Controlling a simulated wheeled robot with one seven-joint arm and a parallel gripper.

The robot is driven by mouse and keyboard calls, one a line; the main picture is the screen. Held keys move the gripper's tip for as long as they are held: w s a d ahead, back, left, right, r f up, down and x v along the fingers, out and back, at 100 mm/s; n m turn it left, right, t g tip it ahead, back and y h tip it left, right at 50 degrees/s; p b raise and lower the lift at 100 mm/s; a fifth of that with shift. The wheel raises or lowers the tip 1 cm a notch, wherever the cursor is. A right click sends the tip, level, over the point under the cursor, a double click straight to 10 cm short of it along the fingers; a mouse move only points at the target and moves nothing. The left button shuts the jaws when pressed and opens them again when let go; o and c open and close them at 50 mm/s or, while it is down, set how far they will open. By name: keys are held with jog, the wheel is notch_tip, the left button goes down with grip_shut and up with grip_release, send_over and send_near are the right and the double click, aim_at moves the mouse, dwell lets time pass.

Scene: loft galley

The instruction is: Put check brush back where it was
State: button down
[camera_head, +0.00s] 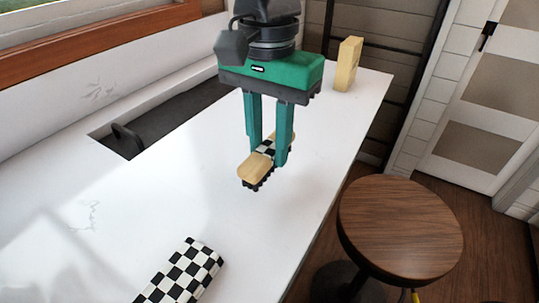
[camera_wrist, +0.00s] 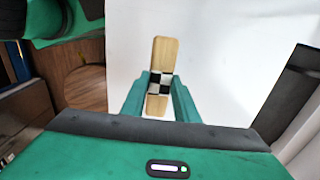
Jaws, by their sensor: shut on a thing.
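The check brush (camera_head: 257,169) has a pale wooden back with a black-and-white checked band and dark bristles facing down. My gripper (camera_head: 268,160) is shut on it around the checked band, with one teal finger on each side. The brush is over the white counter (camera_head: 180,200); I cannot tell for sure whether its bristles touch the surface. In the wrist view the brush (camera_wrist: 163,60) lies lengthwise between the fingers, its wooden end pointing away from my gripper (camera_wrist: 160,90).
A black-and-white checked object (camera_head: 182,272) lies at the counter's near edge. A pale yellow block (camera_head: 347,64) stands at the far end. A dark sink recess (camera_head: 170,115) is at left. A round wooden stool (camera_head: 400,228) stands right of the counter. The counter around the brush is clear.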

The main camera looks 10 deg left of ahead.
aim_at(269, 163)
jog(key=shift+w+f, duration=0.1)
jog(key=shift+f, duration=1.95)
jog(key=shift+f, duration=0.1)
jog(key=c, duration=1.4)
grip_release()
notch_tip(269, 163, up, 12)
jog(key=shift+r, duration=0.15)
jog(key=shift+d, duration=0.1)
